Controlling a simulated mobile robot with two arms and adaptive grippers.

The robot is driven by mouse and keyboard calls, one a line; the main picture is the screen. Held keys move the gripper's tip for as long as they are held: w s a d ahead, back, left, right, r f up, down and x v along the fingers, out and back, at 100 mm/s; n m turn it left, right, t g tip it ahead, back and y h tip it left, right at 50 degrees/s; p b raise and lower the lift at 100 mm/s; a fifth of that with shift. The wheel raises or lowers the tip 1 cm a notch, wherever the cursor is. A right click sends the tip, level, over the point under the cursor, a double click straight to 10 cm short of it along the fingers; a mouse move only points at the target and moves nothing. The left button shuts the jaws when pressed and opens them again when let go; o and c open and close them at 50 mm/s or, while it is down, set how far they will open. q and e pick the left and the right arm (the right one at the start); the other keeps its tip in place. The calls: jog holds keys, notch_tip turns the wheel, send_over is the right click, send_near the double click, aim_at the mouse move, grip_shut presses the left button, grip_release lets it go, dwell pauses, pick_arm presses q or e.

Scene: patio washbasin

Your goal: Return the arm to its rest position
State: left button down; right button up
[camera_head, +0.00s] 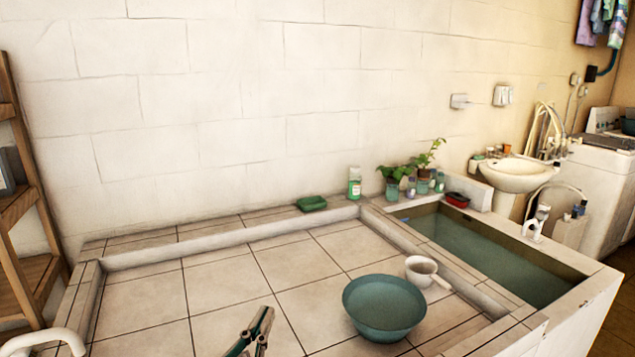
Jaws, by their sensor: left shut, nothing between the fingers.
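My left gripper (262,327) shows at the bottom edge of the head view, left of the middle. Its fingers are shut with nothing between them. They are above the tiled floor of the basin and left of the teal bowl (384,310), apart from it. A white curved part, probably my arm, shows at the bottom left corner. My right gripper is not in view.
A white dipper (424,270) sits behind the bowl. A green soap dish (312,203), a bottle (354,188) and potted plants (424,175) stand on the back ledge. A water tank (480,250) lies right; a wooden shelf (22,205) stands left. The left tiles are clear.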

pick_arm(q)
jog(key=s+a+f+n+g+y, duration=0.25)
jog(key=a+f, duration=0.25)
jog(key=f, duration=0.3)
jog(key=s+a+f+n+g+y, duration=0.1)
jog(key=s+a+f+g+y, duration=0.35)
jog(key=f, duration=0.45)
jog(key=s+a+f+m+g+h, duration=0.1)
jog(key=s+f+g, duration=0.4)
jog(key=s, duration=0.5)
jog(key=s+a+f+g+h, duration=0.1)
jog(key=s+f+g, duration=0.3)
jog(key=s+f, duration=0.45)
notch_tip(320, 180, down, 23)
jog(key=s, duration=0.2)
jog(key=s+a+f+g, duration=0.2)
jog(key=s+f, duration=1.6)
jog(key=shift+a+f+m+y, duration=0.15)
jog(key=shift+a+m+y, duration=0.15)
jog(key=shift+a+m, duration=0.05)
